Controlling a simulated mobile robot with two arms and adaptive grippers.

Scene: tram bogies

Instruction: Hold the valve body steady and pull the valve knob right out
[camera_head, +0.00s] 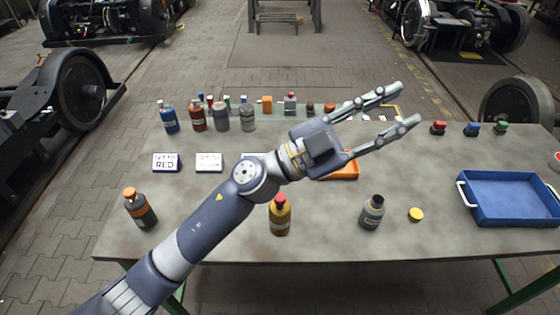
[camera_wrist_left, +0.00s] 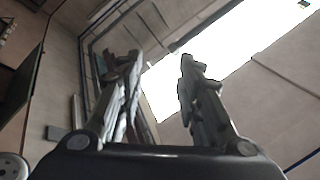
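At the back of the table, a small grey block with a red top (camera_head: 290,104) stands upright. It may be the valve body with its knob, but it is too small to tell. My left gripper (camera_head: 406,104) is open and empty, held above the table with its fingers pointing right, to the right of that block. The left wrist view shows its two spread fingers (camera_wrist_left: 158,62) with nothing between them and the ceiling behind. My right gripper is not in view.
The grey table (camera_head: 320,225) holds several bottles, including an orange-capped one (camera_head: 140,208) and a yellow one (camera_head: 279,215). A blue tray (camera_head: 512,198) sits at the right. Red, blue and green-topped pieces (camera_head: 472,129) stand behind it. My left arm partly covers an orange tray (camera_head: 346,171).

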